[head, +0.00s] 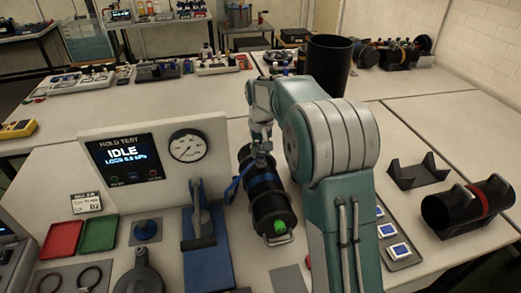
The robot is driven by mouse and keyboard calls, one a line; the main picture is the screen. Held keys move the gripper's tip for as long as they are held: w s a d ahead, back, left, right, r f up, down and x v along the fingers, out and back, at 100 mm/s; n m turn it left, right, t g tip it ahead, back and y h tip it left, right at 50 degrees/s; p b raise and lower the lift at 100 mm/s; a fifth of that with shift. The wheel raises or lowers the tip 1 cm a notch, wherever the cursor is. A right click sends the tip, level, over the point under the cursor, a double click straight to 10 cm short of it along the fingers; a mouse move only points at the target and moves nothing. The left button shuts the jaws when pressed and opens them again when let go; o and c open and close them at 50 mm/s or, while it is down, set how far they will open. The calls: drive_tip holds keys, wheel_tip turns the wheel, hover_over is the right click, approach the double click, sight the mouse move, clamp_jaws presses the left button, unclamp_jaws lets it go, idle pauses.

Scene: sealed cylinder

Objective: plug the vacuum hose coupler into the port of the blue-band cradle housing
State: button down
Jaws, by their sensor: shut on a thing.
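A black cylindrical housing with a blue band (264,186) lies lengthwise near the middle of the table, a bright green piece (280,227) and a metal handle at its near end. My gripper (262,156) points down at the upper side of this housing, just behind the blue band. It is shut on a small part, apparently the vacuum hose coupler, which is mostly hidden by the fingers. A blue hose (236,184) runs from there down to the left. The port is hidden, and I cannot tell whether the coupler touches or enters it.
A hold test panel (152,160) reading IDLE, with a dial, stands left. A blue-based lever fixture (203,235) stands close left of the housing. Red (62,240) and green (99,233) trays lie further left. A red-band cylinder (470,205) and an empty black cradle (418,172) are right.

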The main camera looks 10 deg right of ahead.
drive_tip(key=shift+f, duration=0.2)
drive_tip(key=shift+c, duration=1.3)
unclamp_jaws()
drive_tip(key=shift+r, duration=0.1)
wheel_tip(320, 180, up, 11)
drive_tip(key=shift+w, duration=0.1)
drive_tip(key=shift+r, duration=0.3)
